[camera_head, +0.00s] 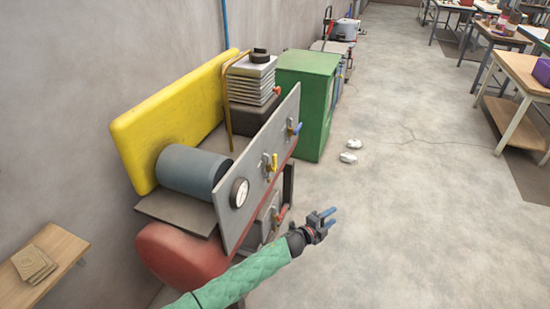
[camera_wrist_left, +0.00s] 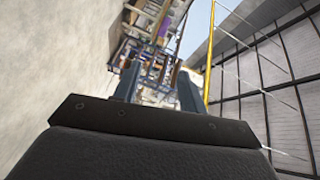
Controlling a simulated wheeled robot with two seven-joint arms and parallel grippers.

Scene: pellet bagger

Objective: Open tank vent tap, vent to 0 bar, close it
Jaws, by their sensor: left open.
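A grey panel (camera_head: 252,172) on the machine carries a round white gauge (camera_head: 239,192); its reading is too small to tell. Taps with yellow handles (camera_head: 274,162) and a blue handle (camera_head: 297,129) sit on this panel. An orange-red handle (camera_head: 280,213) shows low, below the panel. Which one is the tank vent tap I cannot tell. A red tank (camera_head: 165,255) lies under the machine, partly hidden. My left gripper (camera_head: 332,217) is open and empty, in free space right of the low handle. Its fingers show in the left wrist view (camera_wrist_left: 160,92), with nothing between them.
A yellow casing (camera_head: 175,110) and a grey cylinder (camera_head: 192,174) stand behind the panel. A green cabinet (camera_head: 305,95) is beyond it. White objects (camera_head: 348,157) lie on the floor. A wooden shelf (camera_head: 65,245) is at lower left.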

